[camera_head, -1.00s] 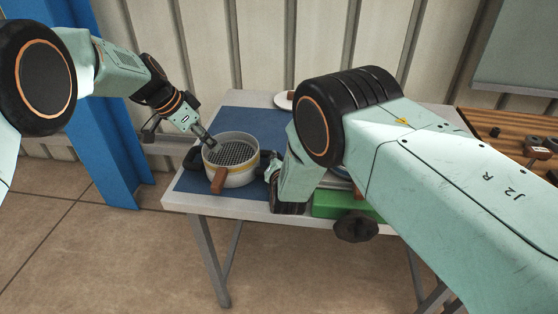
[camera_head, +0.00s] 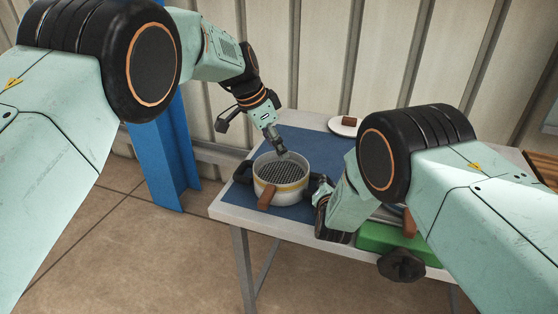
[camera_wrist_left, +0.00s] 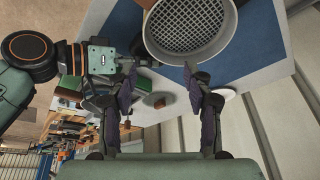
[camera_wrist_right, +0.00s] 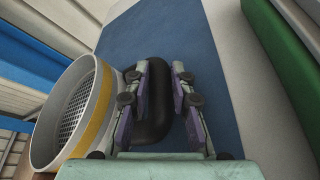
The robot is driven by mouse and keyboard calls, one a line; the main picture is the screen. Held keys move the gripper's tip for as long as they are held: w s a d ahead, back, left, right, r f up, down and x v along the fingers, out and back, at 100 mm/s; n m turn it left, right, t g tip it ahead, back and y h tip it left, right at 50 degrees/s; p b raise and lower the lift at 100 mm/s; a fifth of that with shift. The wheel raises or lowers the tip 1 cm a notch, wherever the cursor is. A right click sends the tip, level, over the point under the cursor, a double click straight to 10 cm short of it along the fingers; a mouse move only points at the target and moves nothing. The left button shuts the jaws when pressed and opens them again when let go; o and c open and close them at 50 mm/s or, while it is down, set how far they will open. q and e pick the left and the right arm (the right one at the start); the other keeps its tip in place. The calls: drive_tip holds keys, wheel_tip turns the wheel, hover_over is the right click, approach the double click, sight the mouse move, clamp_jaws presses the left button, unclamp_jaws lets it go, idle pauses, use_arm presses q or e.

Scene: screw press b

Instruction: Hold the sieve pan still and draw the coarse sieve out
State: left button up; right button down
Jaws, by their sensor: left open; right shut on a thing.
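The white sieve pan (camera_head: 292,193) with a yellow band stands upright on the blue mat. The coarse sieve (camera_head: 279,172), a dark mesh, sits inside it; the mesh also shows in the left wrist view (camera_wrist_left: 185,27). A brown handle (camera_head: 267,196) projects at the pan's front. My left gripper (camera_head: 281,149) is open and empty by the pan's far rim; its fingers (camera_wrist_left: 161,84) appear apart from the rim. My right gripper (camera_wrist_right: 163,72) is shut on the pan's black side handle (camera_wrist_right: 157,120). In the head view my right wrist partly hides that grip.
The blue mat (camera_head: 310,147) lies on a light table. A white plate (camera_head: 336,128) with a brown block stands at the back. A green box (camera_head: 385,239) and a dark knob (camera_head: 401,265) are at the front right. A ribbed wall stands behind.

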sight(265, 196)
use_arm(q)
drive_tip(key=s+a+n+g+y, duration=0.2)
drive_tip(key=s+n+y, duration=0.3)
drive_tip(key=n, duration=0.4)
drive_tip(key=shift+n+h, duration=0.3)
drive_tip(key=shift+h, duration=0.3)
drive_tip(key=f, duration=1.1)
drive_tip(key=shift+s+a+f, duration=0.15)
drive_tip(key=shift+s+a, duration=0.05)
drive_tip(key=shift+s, duration=0.1)
drive_tip(key=shift+c, duration=0.2)
clamp_jaws()
